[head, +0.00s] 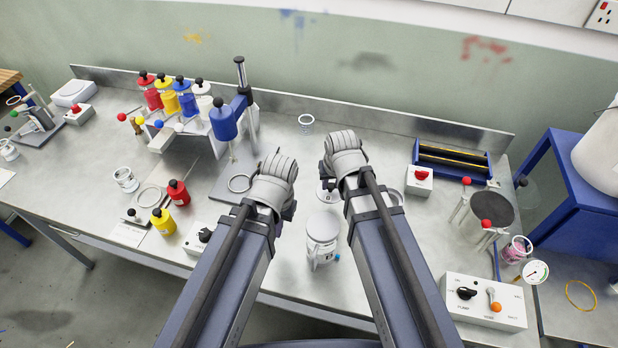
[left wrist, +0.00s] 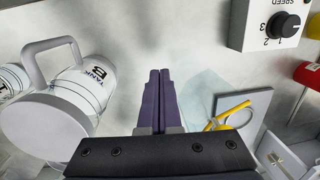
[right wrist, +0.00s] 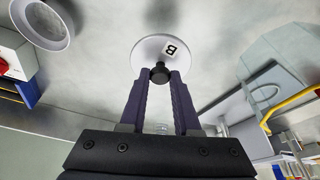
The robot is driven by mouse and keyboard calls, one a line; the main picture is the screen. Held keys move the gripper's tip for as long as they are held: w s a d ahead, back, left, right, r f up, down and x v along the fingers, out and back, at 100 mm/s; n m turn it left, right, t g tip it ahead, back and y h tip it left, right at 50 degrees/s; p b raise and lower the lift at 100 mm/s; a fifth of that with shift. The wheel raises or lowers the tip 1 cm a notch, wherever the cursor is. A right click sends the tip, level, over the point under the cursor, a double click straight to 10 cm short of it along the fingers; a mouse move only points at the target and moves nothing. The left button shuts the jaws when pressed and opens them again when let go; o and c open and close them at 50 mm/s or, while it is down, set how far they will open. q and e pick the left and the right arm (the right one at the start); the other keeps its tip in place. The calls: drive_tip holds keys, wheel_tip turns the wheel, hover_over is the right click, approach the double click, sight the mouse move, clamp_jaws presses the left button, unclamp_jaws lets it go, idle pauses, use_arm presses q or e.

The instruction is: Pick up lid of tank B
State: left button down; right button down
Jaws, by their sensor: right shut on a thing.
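The lid of tank B is a pale round disc with a black knob and a "B" label, seen in the right wrist view (right wrist: 165,52). My right gripper (right wrist: 160,80) is shut on the knob. In the head view the lid (head: 326,193) shows partly beside my right gripper (head: 330,183). Tank B (left wrist: 85,88), a white vessel with a grey handle and a "TANK B" label, also stands in the head view (head: 322,232), between my arms. My left gripper (left wrist: 158,88) is shut and empty.
The bench (head: 390,150) holds a blue press stand (head: 223,122) at left, a red-button box (head: 420,180) and a blue tray (head: 452,158) at right. A control box (head: 484,300) sits at front right. A small white cup (head: 306,123) stands behind my grippers.

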drive_tip(key=s+d, duration=0.3)
drive_tip(key=d, duration=0.7)
drive_tip(key=shift+s, duration=0.1)
